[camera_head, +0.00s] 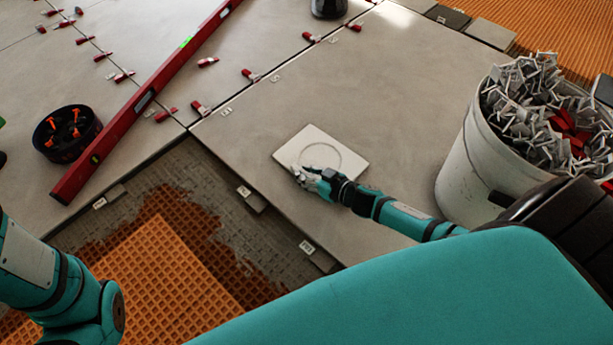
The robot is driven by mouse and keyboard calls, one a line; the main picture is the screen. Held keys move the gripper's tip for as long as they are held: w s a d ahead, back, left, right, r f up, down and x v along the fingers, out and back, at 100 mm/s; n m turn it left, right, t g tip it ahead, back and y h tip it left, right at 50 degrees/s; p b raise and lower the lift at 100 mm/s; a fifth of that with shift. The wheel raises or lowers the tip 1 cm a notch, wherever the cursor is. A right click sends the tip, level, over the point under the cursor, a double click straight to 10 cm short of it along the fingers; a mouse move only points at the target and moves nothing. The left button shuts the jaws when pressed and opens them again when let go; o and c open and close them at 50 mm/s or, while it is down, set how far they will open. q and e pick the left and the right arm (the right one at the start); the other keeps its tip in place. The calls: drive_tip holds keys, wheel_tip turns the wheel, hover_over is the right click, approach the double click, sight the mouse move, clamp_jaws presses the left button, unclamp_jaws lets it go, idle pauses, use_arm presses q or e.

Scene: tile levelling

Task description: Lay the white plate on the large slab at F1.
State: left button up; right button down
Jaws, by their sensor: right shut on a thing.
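The white plate (340,148) is a pale, flat, square piece with a faint ring on its top. It is over the large grey slab (380,90) in the middle of the view, left of the bucket. My right gripper (300,175) is shut on the plate's near left edge. The plate looks flat and close to the slab, but I cannot tell whether it touches. Small labels lie along the slab's left side, too small to read surely. My left arm shows at the lower left, with its gripper out of view.
A white bucket (455,170) full of grey clips stands at the right. A red level (150,95) lies across the left slabs. A dark round bowl (50,150) holds orange pieces. Red wedges sit along the joints. An open bed with orange matting (155,265) borders the slab's near left edge.

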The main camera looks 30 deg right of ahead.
drive_tip(key=shift+f, duration=0.1)
drive_tip(key=c, duration=1.2)
unclamp_jaws()
